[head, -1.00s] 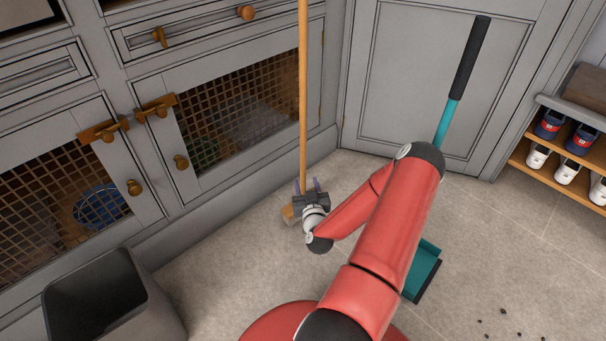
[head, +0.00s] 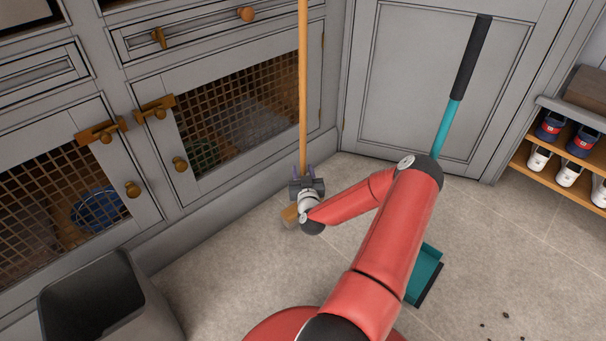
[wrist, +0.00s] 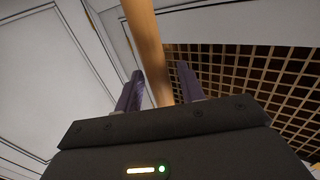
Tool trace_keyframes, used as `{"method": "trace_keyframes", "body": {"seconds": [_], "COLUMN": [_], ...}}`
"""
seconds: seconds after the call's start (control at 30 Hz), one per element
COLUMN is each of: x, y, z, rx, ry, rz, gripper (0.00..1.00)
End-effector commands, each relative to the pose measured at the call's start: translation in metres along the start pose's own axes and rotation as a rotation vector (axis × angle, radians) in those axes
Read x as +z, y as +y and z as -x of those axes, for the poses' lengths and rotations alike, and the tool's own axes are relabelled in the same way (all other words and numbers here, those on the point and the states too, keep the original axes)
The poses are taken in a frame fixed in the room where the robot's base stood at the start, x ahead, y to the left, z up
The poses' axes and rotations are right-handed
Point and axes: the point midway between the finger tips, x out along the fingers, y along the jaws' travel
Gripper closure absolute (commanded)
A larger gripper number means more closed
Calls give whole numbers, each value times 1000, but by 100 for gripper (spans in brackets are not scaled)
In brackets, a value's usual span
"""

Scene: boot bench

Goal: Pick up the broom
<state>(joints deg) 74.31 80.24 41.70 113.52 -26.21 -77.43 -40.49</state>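The broom (head: 303,90) stands upright against the grey cabinets, with its long wooden handle rising out of the top of the head view. Part of its head (head: 290,212) shows low at the floor, mostly hidden behind my wrist. My gripper (head: 303,172) is at the lower part of the handle. In the wrist view the handle (wrist: 147,45) passes between the two purple fingers of my gripper (wrist: 160,88). The fingers are apart, with a gap visible on either side of the handle, so the gripper looks open around or just before it.
A teal dustpan (head: 426,272) with a black-gripped long handle stands right, partly behind my arm. A grey bin (head: 150,310) is at lower left. A shoe rack (head: 520,150) stands at far right. Dark crumbs (head: 506,315) lie on the floor. Cabinet latches and knobs stick out at left.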

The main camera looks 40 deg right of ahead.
Motion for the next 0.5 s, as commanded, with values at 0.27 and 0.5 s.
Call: {"method": "trace_keyframes", "body": {"seconds": [0.27,0.5], "x": [0,-2], "y": [0,0], "z": [0,0], "rx": [0,-1], "ry": [0,3], "rz": [0,0], "gripper": [98,100]}}
